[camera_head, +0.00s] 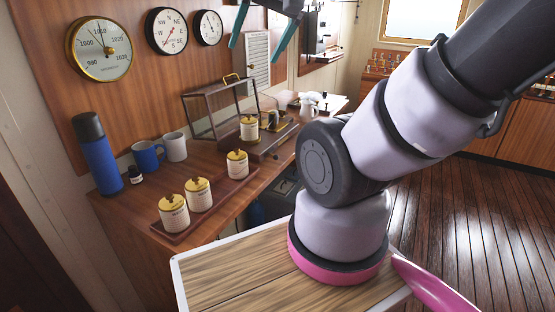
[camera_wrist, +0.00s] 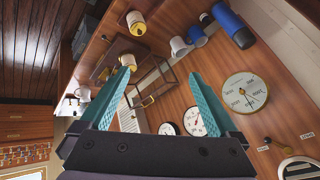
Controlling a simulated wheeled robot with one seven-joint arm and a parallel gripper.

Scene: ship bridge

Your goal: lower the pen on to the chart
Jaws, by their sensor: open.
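A recording instrument with a wooden base (camera_head: 258,146) stands on the desk, its glazed case (camera_head: 214,106) apart from the base and seemingly raised. A pale drum with a yellow top (camera_head: 249,133) stands on the base; it looks like the chart drum. Dark small parts (camera_head: 271,118) sit beside it; I cannot make out the pen. My gripper (camera_head: 260,40) is open and empty, teal fingers high above the instrument, near the wall gauges. In the wrist view my gripper (camera_wrist: 161,72) shows the case frame (camera_wrist: 166,82) between its fingers; the left finger partly hides the drum.
A tray (camera_head: 222,199) holds several similar yellow-topped drums. A blue flask (camera_head: 95,155), a blue mug (camera_head: 148,155), a white mug (camera_head: 174,147) and a small dark bottle (camera_head: 135,175) stand at left. A white jug (camera_head: 309,104) and papers lie beyond the instrument. Gauges (camera_head: 100,48) hang behind.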

